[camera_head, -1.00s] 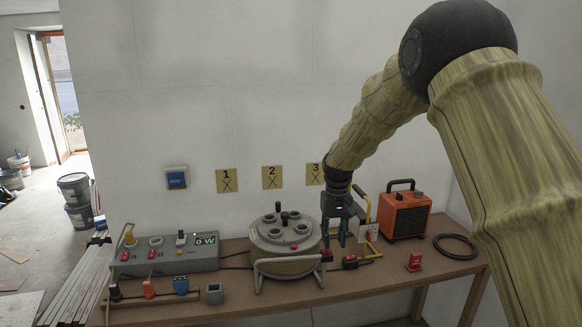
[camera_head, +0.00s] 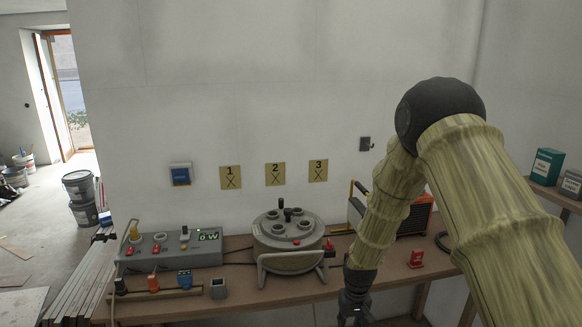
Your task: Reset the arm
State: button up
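My gripper (camera_head: 355,302) is low in the view, at the front edge of the bench, right of the round grey drum (camera_head: 287,240). It points downward, and its fingers are small and dark, so whether they are apart is hard to see. No object shows clearly in it. My arm rises from it to the right and covers part of the orange heater (camera_head: 415,218).
A grey control box (camera_head: 170,252) with a lit "0 W" display stands at the left of the wooden bench (camera_head: 240,300). Plugs and a small grey cup (camera_head: 218,288) lie before it. A red item (camera_head: 416,259) sits right of my arm. Boxes (camera_head: 546,166) stand far right.

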jog(key=s+d+f, duration=0.2)
jog(key=s+f, duration=0.9)
jog(key=s, duration=0.1)
jog(key=s+d+f, duration=0.1)
jog(key=s+f, duration=0.2)
jog(key=s, duration=1.2)
jog(key=s+d+f+m+b, duration=0.1)
jog(key=s+d+f, duration=0.1)
jog(key=s, duration=1.3)
jog(key=shift+d+f, duration=0.2)
jog(key=shift+f, duration=0.6)
jog(key=shift+s, duration=0.1)
